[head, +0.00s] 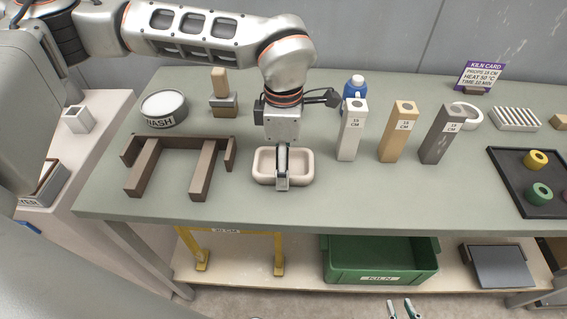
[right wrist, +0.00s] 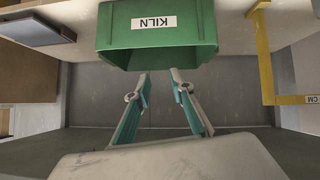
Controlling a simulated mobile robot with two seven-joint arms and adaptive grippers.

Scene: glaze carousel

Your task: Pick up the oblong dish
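The oblong dish (head: 302,167) is pale beige with rounded corners and sits on the green-grey worktop in the head view. My left gripper (head: 282,178) points down over the middle of the dish and its near rim, hiding part of it. Its fingers are seen edge-on, so I cannot tell whether they grip the rim or stand apart. My right gripper (head: 402,309) is at the bottom edge of the head view, low in front of the table. In the right wrist view its teal fingers (right wrist: 160,88) are apart with nothing between them. The dish is not in that view.
A brown wooden frame (head: 180,142) stands left of the dish. White, tan and grey posts (head: 350,135) stand to its right, with a blue bottle (head: 355,87) behind. The green KILN bin (head: 381,262) is on the lower shelf, also in the right wrist view (right wrist: 155,45).

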